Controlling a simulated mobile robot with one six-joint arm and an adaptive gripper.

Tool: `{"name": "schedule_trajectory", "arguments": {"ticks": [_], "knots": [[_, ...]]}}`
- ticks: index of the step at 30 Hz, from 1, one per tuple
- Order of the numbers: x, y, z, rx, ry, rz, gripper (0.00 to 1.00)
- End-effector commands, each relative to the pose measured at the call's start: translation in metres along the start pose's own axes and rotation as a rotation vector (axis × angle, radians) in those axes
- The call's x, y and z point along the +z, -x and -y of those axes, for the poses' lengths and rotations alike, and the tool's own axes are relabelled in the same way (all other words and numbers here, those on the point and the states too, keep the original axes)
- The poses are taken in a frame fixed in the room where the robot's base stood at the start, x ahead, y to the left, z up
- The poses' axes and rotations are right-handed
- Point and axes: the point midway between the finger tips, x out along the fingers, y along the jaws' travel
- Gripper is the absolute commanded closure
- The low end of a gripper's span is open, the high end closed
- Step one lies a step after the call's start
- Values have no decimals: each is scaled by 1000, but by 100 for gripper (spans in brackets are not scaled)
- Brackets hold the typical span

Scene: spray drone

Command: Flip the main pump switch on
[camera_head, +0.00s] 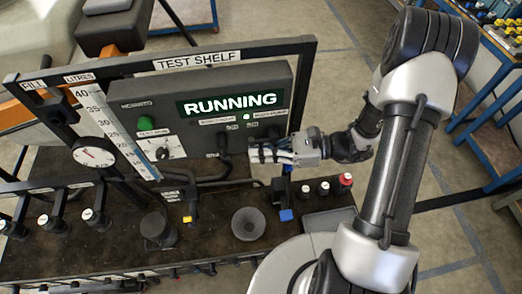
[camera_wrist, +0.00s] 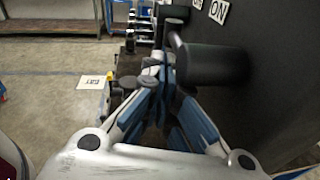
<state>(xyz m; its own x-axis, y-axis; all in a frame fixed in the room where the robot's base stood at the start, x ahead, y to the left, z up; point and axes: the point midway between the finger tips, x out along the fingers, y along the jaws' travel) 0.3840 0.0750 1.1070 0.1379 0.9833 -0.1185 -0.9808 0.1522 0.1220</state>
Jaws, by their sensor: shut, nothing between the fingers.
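The dark control panel (camera_head: 140,92) stands on the test shelf, and its display (camera_head: 229,103) reads RUNNING. A small green lamp (camera_head: 247,117) is lit below the display. My gripper (camera_head: 258,156) is at the panel's lower right, its fingers pointing left. In the wrist view, its fingers (camera_wrist: 163,75) are together and hold nothing. A thick black knob or lever (camera_wrist: 212,63) sticks out from the panel face, just right of the fingertips, near an ON label (camera_wrist: 219,11). I cannot tell whether they touch. The main pump switch's exact position is unclear in the head view.
A green button (camera_head: 146,123), a small dial (camera_head: 170,147) and a round gauge (camera_head: 94,157) are at the left. Black pipes, a grey funnel (camera_head: 248,224) and several small knobs stand on the bench below.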

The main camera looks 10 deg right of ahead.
Motion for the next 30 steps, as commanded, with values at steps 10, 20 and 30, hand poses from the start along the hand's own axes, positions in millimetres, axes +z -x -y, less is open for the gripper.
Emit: {"name": "schedule_trajectory", "arguments": {"ticks": [10, 20, 30], "knots": [[0, 0, 0, 0, 0, 0, 100], [-27, 1, 2, 2, -2, 0, 100], [-87, 40, 6, 2, -2, 1, 100]]}}
